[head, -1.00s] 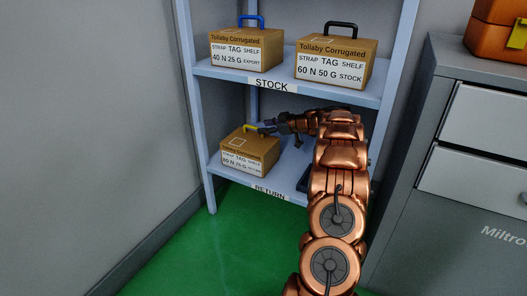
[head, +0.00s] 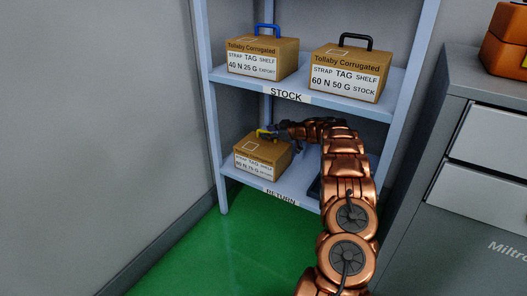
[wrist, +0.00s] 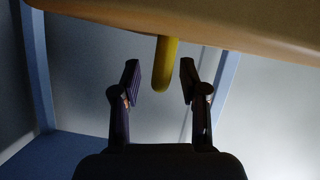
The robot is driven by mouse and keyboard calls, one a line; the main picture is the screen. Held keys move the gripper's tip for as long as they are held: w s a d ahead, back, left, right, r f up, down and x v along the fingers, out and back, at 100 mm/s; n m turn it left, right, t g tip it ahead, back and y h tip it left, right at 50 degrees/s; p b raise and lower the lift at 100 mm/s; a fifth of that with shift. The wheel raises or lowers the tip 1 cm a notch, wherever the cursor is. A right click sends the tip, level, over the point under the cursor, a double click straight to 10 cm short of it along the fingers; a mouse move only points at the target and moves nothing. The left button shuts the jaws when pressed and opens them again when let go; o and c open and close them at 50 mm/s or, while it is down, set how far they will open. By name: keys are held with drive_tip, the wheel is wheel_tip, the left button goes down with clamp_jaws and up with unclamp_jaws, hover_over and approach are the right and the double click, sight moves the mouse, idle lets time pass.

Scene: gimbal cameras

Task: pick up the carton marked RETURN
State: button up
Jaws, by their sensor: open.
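The carton (head: 262,160) with a yellow strap handle stands on the lower shelf, above the RETURN shelf label (head: 281,197). The last word on the carton's own tag is too small to read surely. My gripper (head: 274,131) reaches in from the right at the handle on the carton's top. In the wrist view my gripper (wrist: 160,78) is open, with one finger on each side of the yellow handle (wrist: 164,62). Gaps show between handle and both fingers. The carton's body (wrist: 230,22) fills the top of that view.
Two cartons stand on the upper STOCK shelf (head: 293,97): one with a blue handle (head: 262,62) and one with a black handle (head: 350,75). A dark object (head: 314,187) is partly hidden behind my arm. A grey cabinet (head: 480,150) stands at right.

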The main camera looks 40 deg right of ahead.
drive_tip(key=shift+p+x, duration=0.65)
drive_tip(key=shift+x, duration=0.15)
clamp_jaws()
